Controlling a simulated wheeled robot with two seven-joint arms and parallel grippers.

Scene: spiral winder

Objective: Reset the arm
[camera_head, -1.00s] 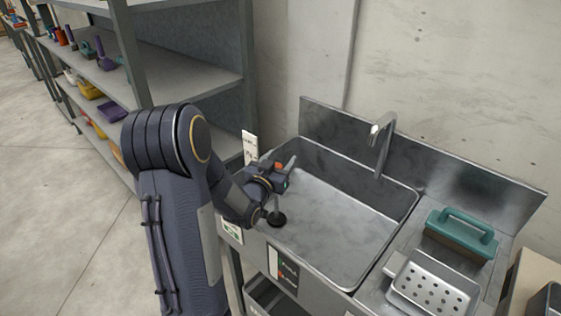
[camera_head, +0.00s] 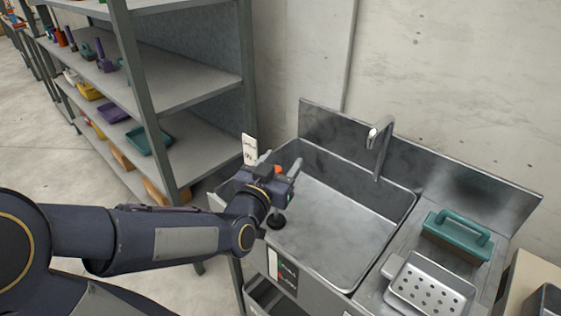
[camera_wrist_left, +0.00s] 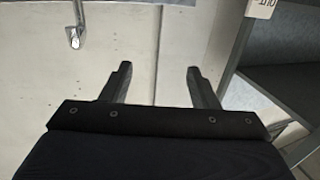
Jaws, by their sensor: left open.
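My left arm comes in from the lower left in the head view. My left gripper (camera_head: 287,164) is above the left edge of the metal sink (camera_head: 335,215), with its fingers raised. In the left wrist view the two dark fingers of the left gripper (camera_wrist_left: 157,85) stand apart with nothing between them, so it is open and empty. Behind them are the pale wall, the faucet and a shelf. My right arm and gripper do not show.
The sink basin looks empty apart from its dark drain (camera_head: 276,221). A faucet (camera_head: 379,150) rises at its back. A teal-handled brush (camera_head: 458,236) and a perforated metal tray (camera_head: 431,287) lie on the right counter. A shelf rack (camera_head: 185,90) with tools and bins stands left.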

